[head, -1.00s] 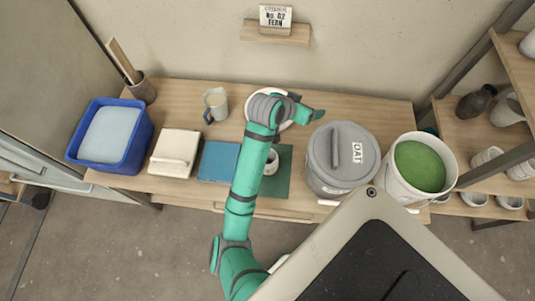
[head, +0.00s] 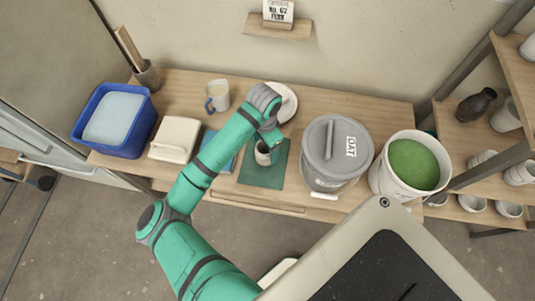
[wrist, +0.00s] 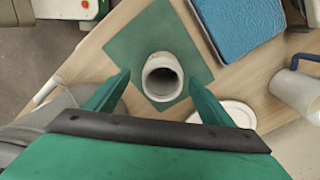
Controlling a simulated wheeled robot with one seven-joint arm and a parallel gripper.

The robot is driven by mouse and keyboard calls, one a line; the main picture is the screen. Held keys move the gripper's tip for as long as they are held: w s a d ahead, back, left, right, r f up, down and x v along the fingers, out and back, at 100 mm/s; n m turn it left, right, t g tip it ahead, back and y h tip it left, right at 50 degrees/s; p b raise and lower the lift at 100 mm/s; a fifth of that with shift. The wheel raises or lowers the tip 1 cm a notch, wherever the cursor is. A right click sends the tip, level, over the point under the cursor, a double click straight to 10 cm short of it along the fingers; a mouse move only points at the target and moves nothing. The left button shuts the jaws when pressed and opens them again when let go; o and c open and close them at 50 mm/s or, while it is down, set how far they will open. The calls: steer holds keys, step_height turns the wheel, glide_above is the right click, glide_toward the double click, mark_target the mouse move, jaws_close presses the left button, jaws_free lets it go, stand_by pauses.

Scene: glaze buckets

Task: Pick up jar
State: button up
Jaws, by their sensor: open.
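The jar (wrist: 162,77) is a small pale grey cylinder with an open top. It stands upright on a dark green mat (wrist: 125,47) in the wrist view. In the head view the jar (head: 262,156) is partly hidden by my gripper, above the same mat (head: 262,176). My gripper (wrist: 160,85) is open. In the wrist view its two green fingers stand on either side of the jar, with visible gaps between them and its wall. In the head view my gripper (head: 271,146) is over the jar from behind.
A grey lidded bucket (head: 335,155) and a bucket of green glaze (head: 410,165) stand right of the mat. A white plate (head: 288,104) lies behind.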

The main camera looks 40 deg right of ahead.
mark_target(266, 153)
steer(key=f, duration=0.6)
steer(key=shift+w+d+f, duration=0.15)
steer(key=shift+w, duration=0.1)
steer(key=shift+w+f, duration=0.2)
steer(key=shift+f, duration=0.35)
steer(key=shift+s+d, duration=0.15)
steer(key=shift+s, duration=0.05)
steer(key=shift+c, duration=1.3)
steer(key=shift+w+a, duration=0.15)
steer(key=shift+a, duration=0.15)
steer(key=c, duration=1.1)
steer(key=shift+d+r, duration=0.15)
